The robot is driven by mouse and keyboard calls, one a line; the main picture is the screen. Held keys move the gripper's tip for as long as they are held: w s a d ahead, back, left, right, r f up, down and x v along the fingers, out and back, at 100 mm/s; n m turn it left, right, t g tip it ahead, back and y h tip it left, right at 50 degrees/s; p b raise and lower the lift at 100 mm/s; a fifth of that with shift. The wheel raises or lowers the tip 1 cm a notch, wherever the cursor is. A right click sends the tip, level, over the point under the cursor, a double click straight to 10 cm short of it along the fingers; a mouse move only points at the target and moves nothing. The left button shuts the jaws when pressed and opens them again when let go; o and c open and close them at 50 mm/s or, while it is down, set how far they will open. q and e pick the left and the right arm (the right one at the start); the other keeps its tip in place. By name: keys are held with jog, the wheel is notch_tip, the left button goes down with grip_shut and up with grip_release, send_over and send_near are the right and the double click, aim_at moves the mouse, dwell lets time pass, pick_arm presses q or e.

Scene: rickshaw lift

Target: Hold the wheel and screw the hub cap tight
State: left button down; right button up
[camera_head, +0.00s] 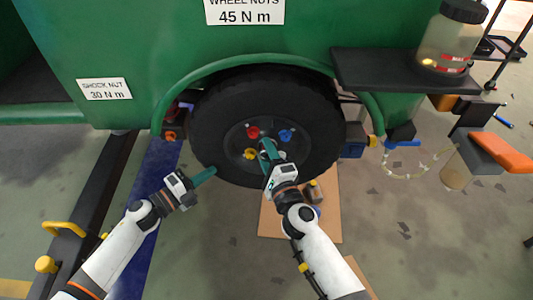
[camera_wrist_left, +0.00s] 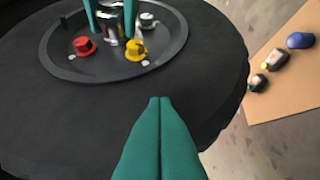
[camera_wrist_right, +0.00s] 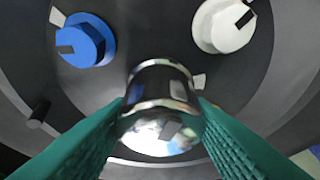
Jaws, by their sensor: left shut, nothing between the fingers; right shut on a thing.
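The wheel (camera_head: 212,120) is a black tyre with a dark hub under the green body. Its hub holds a red nut (camera_head: 253,132), a blue nut (camera_head: 286,135), a yellow nut (camera_head: 250,154) and a white nut (camera_wrist_right: 222,26). The hub cap (camera_wrist_right: 160,110) is a shiny chrome cylinder at the hub centre. My right gripper (camera_head: 266,148) is shut on the hub cap, one finger on each side of it. My left gripper (camera_head: 213,170) is shut and empty. In the left wrist view its fingertips (camera_wrist_left: 160,98) lie over the tyre's side, and I cannot tell whether they touch.
A cardboard sheet (camera_head: 270,222) with several small parts lies on the floor below the wheel. A dark shelf (camera_head: 390,70) with a jar (camera_head: 447,40) juts out at the right. A dark beam (camera_head: 100,190) with yellow handles runs at the left.

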jog(key=shift+a+r, duration=0.3)
jog(key=shift+r, duration=0.15)
jog(key=o, duration=0.7)
jog(key=shift+s, duration=0.1)
jog(key=shift+d+f, duration=0.1)
jog(key=shift+f, duration=0.05)
jog(key=shift+s+d+f, duration=0.2)
jog(key=shift+s+d, duration=0.05)
jog(key=shift+s, duration=0.15)
jog(key=r+v, duration=0.1)
jog(key=v, duration=1)
jog(key=shift+f, duration=0.3)
jog(key=shift+s+a+r, duration=0.1)
jog(key=shift+s+a, duration=0.05)
